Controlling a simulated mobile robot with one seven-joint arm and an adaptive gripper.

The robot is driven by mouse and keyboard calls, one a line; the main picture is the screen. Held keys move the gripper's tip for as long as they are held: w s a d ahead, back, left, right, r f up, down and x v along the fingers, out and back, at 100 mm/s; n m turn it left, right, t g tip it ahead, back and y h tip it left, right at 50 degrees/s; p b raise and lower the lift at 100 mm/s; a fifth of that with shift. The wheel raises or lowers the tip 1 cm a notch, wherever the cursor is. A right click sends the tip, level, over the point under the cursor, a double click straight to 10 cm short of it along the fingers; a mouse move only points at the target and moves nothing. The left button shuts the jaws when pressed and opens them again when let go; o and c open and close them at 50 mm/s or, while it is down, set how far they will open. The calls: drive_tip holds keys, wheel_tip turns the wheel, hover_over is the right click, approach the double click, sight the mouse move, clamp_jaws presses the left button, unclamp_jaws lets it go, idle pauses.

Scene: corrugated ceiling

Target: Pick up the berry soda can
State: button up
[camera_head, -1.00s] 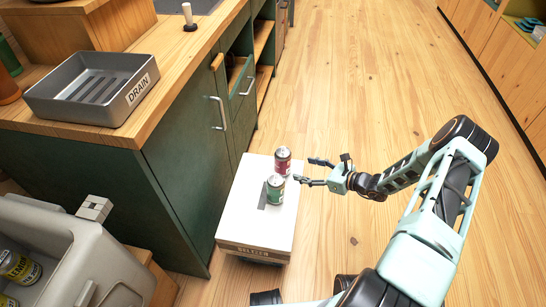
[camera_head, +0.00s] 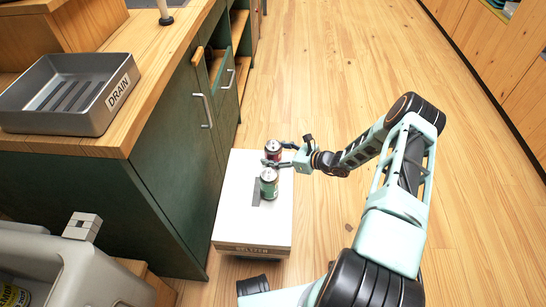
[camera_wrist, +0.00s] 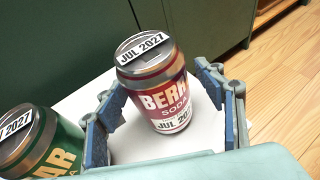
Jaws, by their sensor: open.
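The berry soda can (camera_head: 273,149) is dark red and stands upright near the far end of a white box top. In the wrist view the berry soda can (camera_wrist: 164,88) shows "BERR", "SODA" and "JUL 2027" labels. My gripper (camera_head: 277,152) is open, with one blue finger on each side of the can; in the wrist view my gripper (camera_wrist: 168,105) spans it, and a gap shows at the right finger. A green can (camera_head: 268,184) stands nearer on the same box, just outside the left finger in the wrist view (camera_wrist: 30,143).
The white box (camera_head: 240,222) stands on the wooden floor beside a green cabinet (camera_head: 170,165). A grey drain tray (camera_head: 62,115) sits on the counter. A grey bin (camera_head: 100,262) is at lower left. Open floor (camera_head: 330,60) lies beyond and right.

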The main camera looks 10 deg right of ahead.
drive_tip(key=b+x, duration=0.1)
drive_tip(key=x, duration=0.4)
drive_tip(key=shift+a+b, duration=0.25)
drive_tip(key=shift+b, duration=0.1)
drive_tip(key=shift+r, duration=0.1)
clamp_jaws()
drive_tip(key=shift+w, duration=0.1)
idle(0.5)
